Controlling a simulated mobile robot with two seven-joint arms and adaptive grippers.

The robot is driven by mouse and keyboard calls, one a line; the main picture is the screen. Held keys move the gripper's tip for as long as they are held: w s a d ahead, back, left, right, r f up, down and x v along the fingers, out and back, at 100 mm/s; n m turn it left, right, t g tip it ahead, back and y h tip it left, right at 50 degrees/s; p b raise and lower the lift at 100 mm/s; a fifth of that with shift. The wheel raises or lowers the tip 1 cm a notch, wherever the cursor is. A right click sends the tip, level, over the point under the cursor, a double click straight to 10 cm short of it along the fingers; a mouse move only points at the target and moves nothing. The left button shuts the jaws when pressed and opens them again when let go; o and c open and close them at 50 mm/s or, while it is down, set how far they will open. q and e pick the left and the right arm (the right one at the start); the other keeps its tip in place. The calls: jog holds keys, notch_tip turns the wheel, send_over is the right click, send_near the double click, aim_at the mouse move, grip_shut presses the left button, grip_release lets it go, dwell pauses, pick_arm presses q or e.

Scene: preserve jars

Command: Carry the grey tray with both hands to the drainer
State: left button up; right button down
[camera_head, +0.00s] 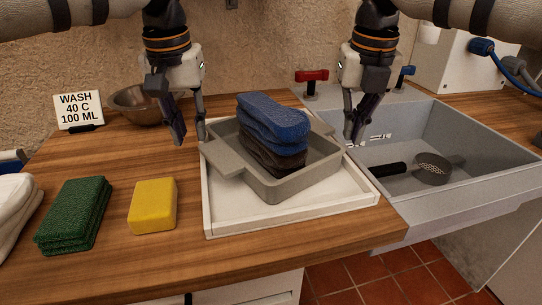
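The grey tray (283,190) sits tilted in plan, inside the white square drainer (290,218) on the wooden counter. A blue folded cloth (273,115) lies on a dark brown one (272,155) in the tray. The tray's left handle (222,161) juts toward the front left; its far-right handle (322,124) is partly visible. My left gripper (191,139) is open and empty, above and left of the tray. My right gripper (352,138) looks open and empty, just right of the tray's far-right end. Neither gripper appears to hold the tray.
The sink (440,160) at right holds a black-handled strainer (430,168); its red tap (311,80) stands behind. A yellow sponge (153,206), green cloth (74,215) and white cloth (14,215) lie left. A bowl (138,106) and sign (78,110) stand behind.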

pick_arm(q)
jog(key=shift+a, duration=0.1)
pick_arm(e)
jog(key=c, duration=1.8)
grip_release()
jog(key=shift+d, duration=0.1)
pick_arm(q)
notch_tip(320, 180, up, 12)
jog(key=s, duration=0.1)
jog(key=shift+s, duration=0.35)
pick_arm(e)
jog(key=r, duration=0.4)
jog(key=s+r, duration=0.1)
jog(key=r, duration=0.7)
jog(key=shift+s, duration=0.35)
pick_arm(q)
jog(key=shift+f, duration=0.1)
pick_arm(e)
jog(key=shift+f, duration=0.1)
